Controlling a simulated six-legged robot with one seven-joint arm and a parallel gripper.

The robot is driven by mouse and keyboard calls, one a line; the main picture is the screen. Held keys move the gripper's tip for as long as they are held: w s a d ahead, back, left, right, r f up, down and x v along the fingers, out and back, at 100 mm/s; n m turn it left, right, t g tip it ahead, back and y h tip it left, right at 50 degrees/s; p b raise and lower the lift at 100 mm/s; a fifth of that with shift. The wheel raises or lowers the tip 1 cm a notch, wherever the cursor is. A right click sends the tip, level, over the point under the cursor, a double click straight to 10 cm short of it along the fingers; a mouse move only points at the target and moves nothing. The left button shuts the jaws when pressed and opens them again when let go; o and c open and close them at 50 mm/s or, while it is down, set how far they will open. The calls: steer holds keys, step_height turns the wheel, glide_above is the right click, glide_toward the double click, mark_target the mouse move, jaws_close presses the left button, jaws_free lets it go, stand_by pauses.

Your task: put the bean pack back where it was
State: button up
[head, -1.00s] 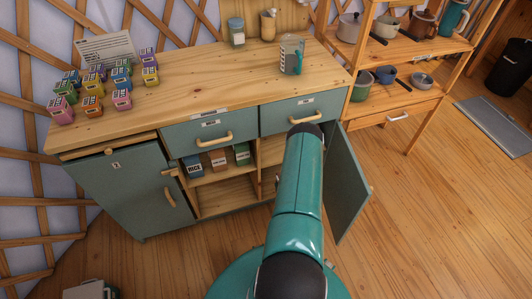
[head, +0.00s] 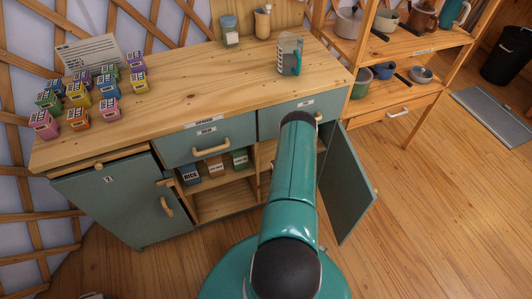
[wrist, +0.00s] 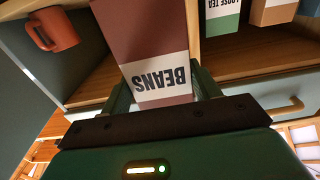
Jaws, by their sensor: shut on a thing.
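The bean pack (wrist: 150,45) is a brown-red box with a white label reading BEANS, upside down in the wrist view. My gripper (wrist: 164,90) is shut on it, with a finger on each side. The pack is in front of the cabinet's open shelf space (wrist: 95,75); I cannot tell whether it touches the shelf. In the head view my own arm hides the gripper and the pack. A rice pack (head: 190,175), a brown pack (head: 215,166) and a green pack (head: 240,159) stand in the cabinet; the green one reads LOOSE TEA in the wrist view (wrist: 220,17).
An orange mug (wrist: 52,29) is in the cabinet near the bean pack. The right cabinet door (head: 346,185) stands open. A drawer handle (wrist: 286,109) is close to my gripper. Small coloured boxes (head: 80,95) and a measuring jug (head: 289,55) are on the counter (head: 190,95).

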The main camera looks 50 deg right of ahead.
steer(key=shift+f+x, duration=0.6)
steer(key=shift+x, duration=2.1)
steer(key=shift+f+x, duration=0.6)
steer(key=shift+x, duration=2.1)
steer(key=shift+f+x, duration=0.6)
steer(key=shift+x, duration=2.1)
steer(key=shift+f, duration=0.1)
steer(key=o, duration=0.8)
steer(key=shift+a, duration=0.1)
steer(key=shift+c, duration=0.2)
steer(key=shift+s, duration=0.15)
steer(key=v, duration=1.1)
steer(key=shift+s+a, duration=0.25)
steer(key=shift+s, duration=0.1)
